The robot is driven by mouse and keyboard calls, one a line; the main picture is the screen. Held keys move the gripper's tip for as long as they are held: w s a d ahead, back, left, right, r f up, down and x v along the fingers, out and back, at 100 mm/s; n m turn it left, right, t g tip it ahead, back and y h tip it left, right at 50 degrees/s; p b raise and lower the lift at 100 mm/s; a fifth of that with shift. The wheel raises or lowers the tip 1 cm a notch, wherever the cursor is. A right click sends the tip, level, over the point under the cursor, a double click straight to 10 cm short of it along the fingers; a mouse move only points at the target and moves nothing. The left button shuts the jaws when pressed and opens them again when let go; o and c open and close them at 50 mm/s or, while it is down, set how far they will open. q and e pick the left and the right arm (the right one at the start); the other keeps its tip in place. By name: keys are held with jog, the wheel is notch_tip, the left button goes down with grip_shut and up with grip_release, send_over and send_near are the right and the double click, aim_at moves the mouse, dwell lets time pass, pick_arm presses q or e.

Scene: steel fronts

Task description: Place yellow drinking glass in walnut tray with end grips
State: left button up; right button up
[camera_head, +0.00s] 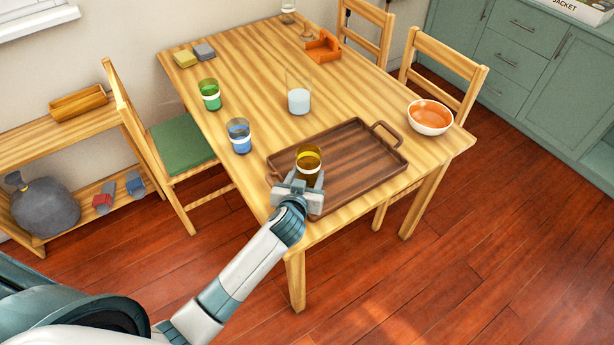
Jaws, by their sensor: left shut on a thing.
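The yellow drinking glass (308,158) is upright at the left part of the walnut tray (356,160). My left gripper (303,183) is shut on the glass from the near side. The gripper hides the lower part of the glass, so I cannot tell whether its base touches the tray floor. The tray is dark brown with a raised rim and an end grip at its far right; its other end grip is partly hidden by my gripper. My right gripper is not in view.
A blue glass (239,136) and a green glass (210,95) stand left of the tray. A clear glass (299,94) stands behind it. An orange bowl (430,118) is at the right edge. The tray's right part is empty. Chairs stand around the table.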

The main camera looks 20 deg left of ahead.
pick_arm(q)
jog(key=shift+f, duration=0.35)
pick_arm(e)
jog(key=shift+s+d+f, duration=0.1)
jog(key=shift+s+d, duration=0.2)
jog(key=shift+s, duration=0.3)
pick_arm(q)
jog(key=shift+f, duration=0.1)
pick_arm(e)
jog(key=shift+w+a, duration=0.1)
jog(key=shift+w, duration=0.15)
pick_arm(q)
jog(key=o, duration=0.8)
jog(key=shift+o, duration=0.7)
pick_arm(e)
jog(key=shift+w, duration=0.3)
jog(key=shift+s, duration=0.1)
